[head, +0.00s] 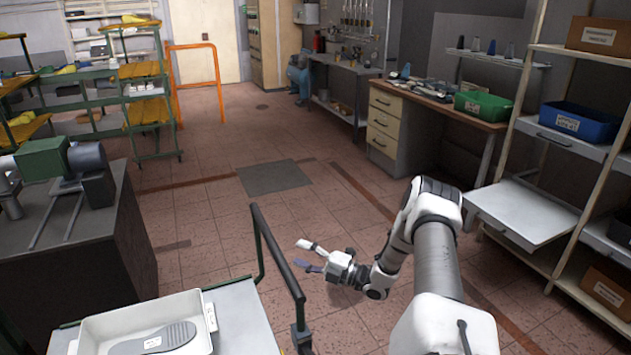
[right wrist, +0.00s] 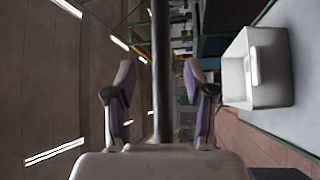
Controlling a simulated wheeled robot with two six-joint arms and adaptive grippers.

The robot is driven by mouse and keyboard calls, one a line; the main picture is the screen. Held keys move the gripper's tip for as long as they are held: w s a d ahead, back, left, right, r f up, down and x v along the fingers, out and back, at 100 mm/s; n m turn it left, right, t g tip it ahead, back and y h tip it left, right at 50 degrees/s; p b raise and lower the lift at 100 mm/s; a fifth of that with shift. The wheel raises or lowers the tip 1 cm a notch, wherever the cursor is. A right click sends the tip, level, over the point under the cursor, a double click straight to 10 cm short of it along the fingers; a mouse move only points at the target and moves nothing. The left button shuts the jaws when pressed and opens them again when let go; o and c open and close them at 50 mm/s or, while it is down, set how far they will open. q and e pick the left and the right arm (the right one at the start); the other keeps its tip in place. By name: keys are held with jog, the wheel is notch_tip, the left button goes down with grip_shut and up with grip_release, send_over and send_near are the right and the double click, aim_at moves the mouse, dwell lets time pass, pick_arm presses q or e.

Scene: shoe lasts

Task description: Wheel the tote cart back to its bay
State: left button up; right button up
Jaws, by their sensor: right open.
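The tote cart (head: 240,310) stands at the lower left of the head view, with a grey top and a dark push handle (head: 277,250) along its right side. A white tote (head: 205,335) sits on it, holding a grey sole-shaped piece (head: 155,340). My right gripper (head: 301,255) is open just right of the handle, fingers pointing towards it. In the right wrist view the dark handle bar (right wrist: 160,60) lines up between the open fingers (right wrist: 160,90), and neither finger touches it. The tote also shows there (right wrist: 262,72). My left gripper is out of view. I cannot tell which place is the bay.
A dark grey square (head: 272,177) lies on the tiled floor ahead. A machine bench (head: 80,235) stands left, with green racks (head: 150,95) and an orange frame (head: 215,80) behind. A workbench (head: 440,100) and shelves (head: 530,210) line the right. The middle floor is clear.

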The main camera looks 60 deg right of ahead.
jog(key=shift+v, duration=2.35)
